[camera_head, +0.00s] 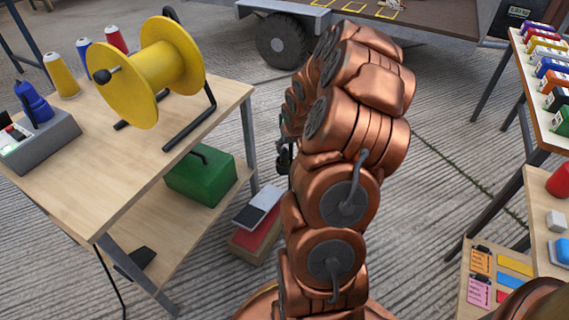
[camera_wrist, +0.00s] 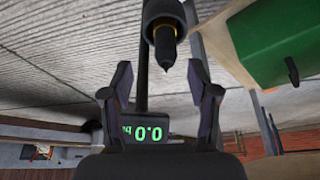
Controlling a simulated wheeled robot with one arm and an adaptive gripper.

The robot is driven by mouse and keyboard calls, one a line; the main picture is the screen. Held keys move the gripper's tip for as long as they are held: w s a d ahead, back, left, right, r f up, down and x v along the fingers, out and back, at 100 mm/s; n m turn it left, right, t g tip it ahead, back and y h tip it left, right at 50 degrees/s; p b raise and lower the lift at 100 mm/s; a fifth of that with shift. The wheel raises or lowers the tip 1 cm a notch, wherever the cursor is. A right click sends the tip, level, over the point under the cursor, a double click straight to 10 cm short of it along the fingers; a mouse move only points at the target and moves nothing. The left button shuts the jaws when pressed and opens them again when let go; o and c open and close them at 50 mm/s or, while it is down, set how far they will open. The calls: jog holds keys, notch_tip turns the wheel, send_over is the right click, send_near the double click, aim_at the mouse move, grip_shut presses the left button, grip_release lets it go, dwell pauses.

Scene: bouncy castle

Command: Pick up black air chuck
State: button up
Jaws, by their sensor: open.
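A black cylindrical piece with a brass-coloured ring and a dark pointed end, which looks like the air chuck (camera_wrist: 165,35), is at the top middle of the wrist view. It lies beyond my fingertips, slightly right of the middle of the gap, with no visible contact. My gripper (camera_wrist: 162,78) is open and empty, its two dark fingers apart. A black gauge box (camera_wrist: 150,130) with green digits reading 0.0, upside down in the wrist view, shows between the fingers. A thin dark stem runs from it toward the cylinder. In the head view my arm hides most of this area.
A wooden table (camera_head: 225,95) stands at left with a yellow reel (camera_head: 160,65). A green box (camera_head: 205,175) is on its lower shelf and also shows in the wrist view (camera_wrist: 285,35). A trailer (camera_head: 400,35) is behind. Shelving (camera_head: 545,125) is at right.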

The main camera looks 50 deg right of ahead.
aim_at(285, 151)
jog(key=shift+w+a+b+x, duration=0.15)
jog(key=shift+b+x, duration=0.25)
jog(key=shift+x, duration=0.8)
jog(key=shift+w+b+x, duration=0.1)
jog(key=shift+b+x, duration=0.3)
jog(key=shift+x, duration=0.8)
jog(key=shift+w+a+b+x, duration=0.15)
jog(key=shift+b+x, duration=0.25)
jog(key=shift+x, duration=0.8)
jog(key=shift+r, duration=0.1)
jog(key=shift+c, duration=0.3)
grip_shut()
